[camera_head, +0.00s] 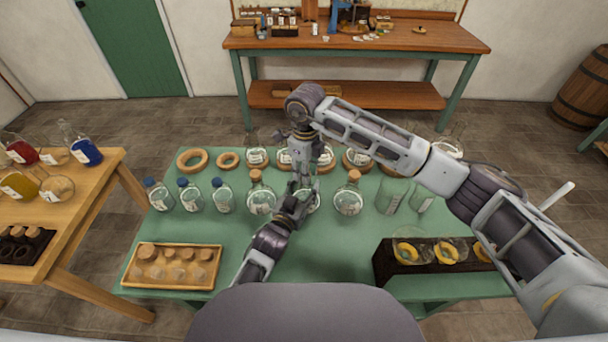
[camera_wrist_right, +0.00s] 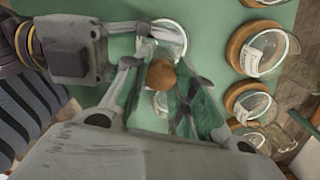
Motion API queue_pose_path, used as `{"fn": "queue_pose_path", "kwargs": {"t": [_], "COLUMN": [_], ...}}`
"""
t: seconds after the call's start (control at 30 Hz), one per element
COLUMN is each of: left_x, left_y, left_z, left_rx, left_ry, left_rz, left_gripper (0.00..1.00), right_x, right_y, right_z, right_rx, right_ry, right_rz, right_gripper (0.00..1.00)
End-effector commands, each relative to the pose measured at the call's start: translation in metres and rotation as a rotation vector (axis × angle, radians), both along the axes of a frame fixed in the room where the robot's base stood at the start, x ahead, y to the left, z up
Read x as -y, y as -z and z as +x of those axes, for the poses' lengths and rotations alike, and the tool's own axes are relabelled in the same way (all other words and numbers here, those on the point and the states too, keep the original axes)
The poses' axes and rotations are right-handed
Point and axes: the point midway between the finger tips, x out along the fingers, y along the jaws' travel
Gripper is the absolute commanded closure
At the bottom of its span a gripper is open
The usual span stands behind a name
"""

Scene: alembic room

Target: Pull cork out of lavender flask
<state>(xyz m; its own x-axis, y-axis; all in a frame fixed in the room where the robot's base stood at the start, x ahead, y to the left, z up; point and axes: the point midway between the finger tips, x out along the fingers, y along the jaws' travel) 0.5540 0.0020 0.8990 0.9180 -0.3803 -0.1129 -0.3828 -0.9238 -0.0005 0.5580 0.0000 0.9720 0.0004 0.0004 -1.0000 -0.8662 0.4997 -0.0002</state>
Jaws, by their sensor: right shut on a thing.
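A round clear flask (camera_head: 312,203) stands in the middle row on the green table, partly hidden behind my grippers. No word can be read on its label. My right gripper (camera_head: 302,178) reaches down over it from above. In the right wrist view my right gripper (camera_wrist_right: 160,78) is shut on a round brown cork (camera_wrist_right: 161,74). Clear glass (camera_wrist_right: 163,40) shows just beyond the cork; whether the cork still sits in the neck cannot be told. My left gripper (camera_head: 291,204) comes from the lower left and is close beside the flask; its fingers are too hidden to judge their grip.
Corked flasks stand close on both sides, left (camera_head: 262,199) and right (camera_head: 348,201). Blue-capped bottles (camera_head: 190,198) stand farther left. A wooden tray of corks (camera_head: 130,281) lies front left, a dark rack (camera_head: 383,268) front right. Cork rings (camera_head: 180,160) and round flasks line the back.

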Motion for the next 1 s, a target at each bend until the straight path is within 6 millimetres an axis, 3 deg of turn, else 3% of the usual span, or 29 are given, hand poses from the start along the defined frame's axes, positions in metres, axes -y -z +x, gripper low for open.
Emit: {"fn": "queue_pose_path", "kwargs": {"t": [0.03, 1.0], "left_x": [-0.001, -0.001], "left_y": [0.01, 0.012], "left_z": [-0.002, -0.003], "left_rx": [-0.019, -0.023], "left_ry": [-0.001, -0.001], "left_rz": [0.008, 0.01], "left_gripper": [0.71, 0.71], "right_x": [-0.001, 0.0], "right_y": [0.001, -0.014], "right_z": [-0.001, 0.0], "right_rx": [-0.002, 0.001], "right_ry": [-0.002, 0.0], "right_rz": [0.0, 0.0], "right_gripper": [0.99, 1.0]}}
